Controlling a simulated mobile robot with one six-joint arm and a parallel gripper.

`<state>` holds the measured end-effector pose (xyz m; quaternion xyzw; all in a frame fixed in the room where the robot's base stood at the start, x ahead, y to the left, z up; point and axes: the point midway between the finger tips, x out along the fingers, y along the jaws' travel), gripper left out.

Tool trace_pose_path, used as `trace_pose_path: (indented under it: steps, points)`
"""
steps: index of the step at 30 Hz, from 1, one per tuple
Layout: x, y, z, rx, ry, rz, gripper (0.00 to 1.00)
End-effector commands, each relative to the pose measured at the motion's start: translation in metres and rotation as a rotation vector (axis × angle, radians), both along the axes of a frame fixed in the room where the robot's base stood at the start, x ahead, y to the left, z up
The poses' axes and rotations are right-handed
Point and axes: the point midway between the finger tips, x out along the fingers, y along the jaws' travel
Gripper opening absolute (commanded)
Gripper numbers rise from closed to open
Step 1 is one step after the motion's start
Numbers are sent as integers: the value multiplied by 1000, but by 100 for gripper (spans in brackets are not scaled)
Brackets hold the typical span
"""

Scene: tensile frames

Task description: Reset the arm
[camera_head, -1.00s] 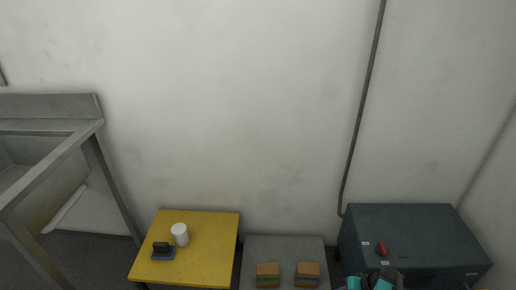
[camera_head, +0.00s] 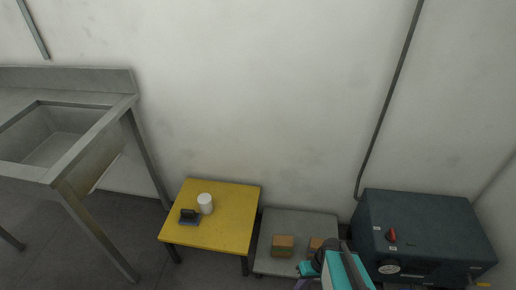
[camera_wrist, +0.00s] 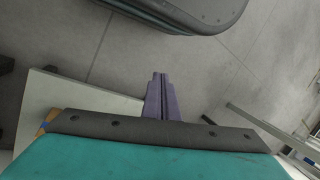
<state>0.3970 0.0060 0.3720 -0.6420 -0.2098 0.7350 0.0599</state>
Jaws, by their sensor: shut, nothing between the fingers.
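My gripper's purple fingers (camera_wrist: 161,98) show in the wrist view, pressed together with nothing between them. They point away over grey floor and touch nothing that I can see. In the head view my teal and dark arm (camera_head: 342,268) is at the bottom, in front of the grey low table (camera_head: 300,222) and near the dark box. My fingertips are hard to make out there. The arm covers part of the right wooden block (camera_head: 316,243) on that table.
A yellow table (camera_head: 226,230) holds a white cup (camera_head: 205,203) and a dark blue-based object (camera_head: 189,217). Another wooden block (camera_head: 283,245) sits on the grey table. A dark box (camera_head: 425,222) with a red knob and gauge stands right. A metal sink (camera_head: 62,136) stands left.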

Motion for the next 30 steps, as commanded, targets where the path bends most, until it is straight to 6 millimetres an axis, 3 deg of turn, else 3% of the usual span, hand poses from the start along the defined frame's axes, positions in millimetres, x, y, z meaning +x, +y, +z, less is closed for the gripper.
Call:
trace_pose_path:
  steps: [6, 14, 21, 30]
  points:
    - [-33, 24, 10, -68, 92, 79, 0]
    - [-64, 31, 13, -165, 181, 114, 0]
    - [-86, 13, 10, -290, 264, 58, 0]
    - [-93, -6, 13, -418, 323, -78, 0]
